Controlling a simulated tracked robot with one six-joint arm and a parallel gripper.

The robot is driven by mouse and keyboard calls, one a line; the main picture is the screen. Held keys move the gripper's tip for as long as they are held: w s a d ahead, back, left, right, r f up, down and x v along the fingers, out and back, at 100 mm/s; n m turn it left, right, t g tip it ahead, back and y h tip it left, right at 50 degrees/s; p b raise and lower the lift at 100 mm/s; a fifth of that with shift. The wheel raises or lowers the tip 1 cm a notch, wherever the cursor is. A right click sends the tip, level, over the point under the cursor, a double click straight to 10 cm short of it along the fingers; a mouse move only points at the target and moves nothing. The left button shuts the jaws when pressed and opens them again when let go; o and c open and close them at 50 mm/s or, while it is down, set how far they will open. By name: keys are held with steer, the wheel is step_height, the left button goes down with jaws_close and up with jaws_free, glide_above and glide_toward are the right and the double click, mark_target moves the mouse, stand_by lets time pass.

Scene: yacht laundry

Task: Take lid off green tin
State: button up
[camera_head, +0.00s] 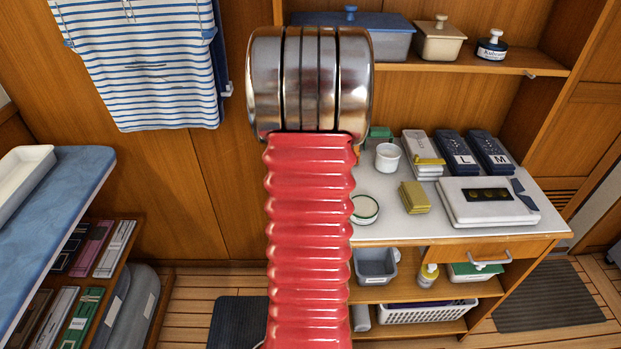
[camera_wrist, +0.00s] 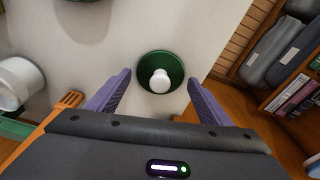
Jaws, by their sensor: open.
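The green tin (camera_wrist: 145,84) shows from above in the wrist view as a dark green round shape with a white knob (camera_wrist: 160,81) at its middle. It stands on the white counter. My gripper (camera_wrist: 158,85) is open, its two purple fingers apart on the left and right of the tin, with nothing held. I cannot tell the height gap or whether a finger touches. In the head view, a round, green-rimmed thing (camera_head: 364,209), which looks like this tin, is partly hidden by my red arm; my gripper is hidden there.
A white cup (camera_head: 388,157) stands behind on the counter (camera_head: 390,231); it seems to show in the wrist view (camera_wrist: 20,86). A yellow block (camera_head: 414,197), labelled boxes (camera_head: 455,153) and a white flat case (camera_head: 487,203) lie to the right. Shelves rise behind.

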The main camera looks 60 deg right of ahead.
steer(key=shift+r, duration=1.25)
steer(key=shift+o, duration=0.6)
steer(key=o, duration=0.5)
steer(key=shift+c, duration=0.2)
steer(key=shift+r, duration=0.15)
steer(key=shift+r, duration=1.35)
steer(key=shift+o, duration=0.6)
step_height(320, 180, up, 14)
steer(key=s+a, duration=0.1)
steer(key=shift+a+f, duration=0.2)
steer(key=shift+d, duration=0.1)
